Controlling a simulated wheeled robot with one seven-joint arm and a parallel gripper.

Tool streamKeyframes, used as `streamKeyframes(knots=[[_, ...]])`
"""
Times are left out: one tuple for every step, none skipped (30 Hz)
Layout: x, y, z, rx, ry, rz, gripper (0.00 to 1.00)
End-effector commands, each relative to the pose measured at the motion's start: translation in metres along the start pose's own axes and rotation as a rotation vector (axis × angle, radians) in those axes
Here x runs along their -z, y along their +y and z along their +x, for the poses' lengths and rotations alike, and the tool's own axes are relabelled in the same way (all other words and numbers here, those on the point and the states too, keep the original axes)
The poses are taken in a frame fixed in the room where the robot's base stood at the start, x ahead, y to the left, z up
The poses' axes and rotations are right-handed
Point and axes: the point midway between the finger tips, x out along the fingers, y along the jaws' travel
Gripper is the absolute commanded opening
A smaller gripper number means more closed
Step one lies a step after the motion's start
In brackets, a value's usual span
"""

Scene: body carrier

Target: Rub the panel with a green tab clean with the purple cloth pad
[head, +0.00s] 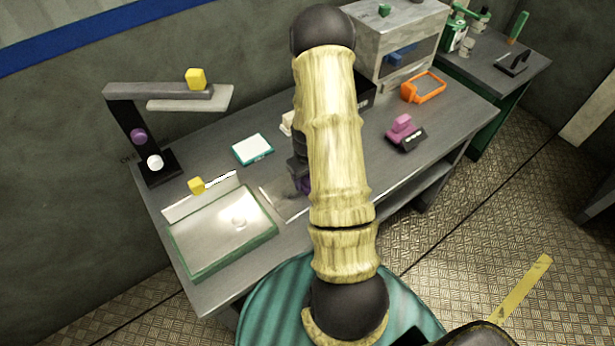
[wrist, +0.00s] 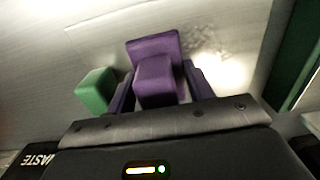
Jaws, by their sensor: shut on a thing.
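My gripper (wrist: 160,88) is shut on the purple cloth pad (wrist: 155,48), gripping its block-shaped handle between the two fingers. The pad is over a shiny metal panel (wrist: 105,45), and I cannot tell whether it touches. A green tab (wrist: 95,92) stands at the panel's edge, left of the gripper in the wrist view. A speckled smudge (wrist: 207,62) shows on the panel just right of the pad. In the head view, my arm hides most of the gripper and the green tab; a bit of the purple pad (head: 304,185) and part of the panel (head: 275,199) show.
A green-framed panel (head: 222,262) with a yellow tab (head: 196,185) lies at the left. A dark lamp-like stand (head: 138,130) rises behind it. A teal-edged white pad (head: 252,148), a pink-handled block (head: 401,128) and an orange frame (head: 425,87) lie on the bench (head: 440,125).

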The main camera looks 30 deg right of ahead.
Motion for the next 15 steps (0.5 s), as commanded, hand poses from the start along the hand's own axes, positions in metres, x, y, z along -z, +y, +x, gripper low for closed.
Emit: streamKeyframes(knots=[[0.0, -0.002, 0.0, 0.0, 0.0, -0.001, 0.34], [0.0, -0.003, 0.0, 0.0, 0.0, -0.001, 0.34], [0.0, -0.005, 0.001, 0.0, 0.0, -0.001, 0.34], [0.0, -0.006, 0.001, 0.0, 0.0, -0.002, 0.34], [0.0, -0.008, 0.001, 0.0, 0.0, -0.002, 0.34], [0.0, -0.009, 0.001, 0.0, 0.0, -0.002, 0.34], [0.0, -0.01, 0.001, 0.0, 0.0, -0.002, 0.34], [0.0, -0.011, 0.001, 0.0, 0.0, -0.002, 0.34], [0.0, -0.013, 0.001, 0.0, 0.0, -0.001, 0.34], [0.0, -0.014, 0.002, 0.0, 0.0, -0.001, 0.34], [0.0, -0.015, 0.002, 0.0, 0.0, -0.001, 0.34], [0.0, -0.015, 0.002, 0.0, 0.0, 0.0, 0.34], [0.0, -0.016, 0.002, 0.0, 0.0, 0.0, 0.34], [0.0, -0.016, 0.002, 0.0, 0.0, 0.0, 0.34], [-0.001, -0.016, 0.002, 0.0, 0.0, 0.0, 0.34]])
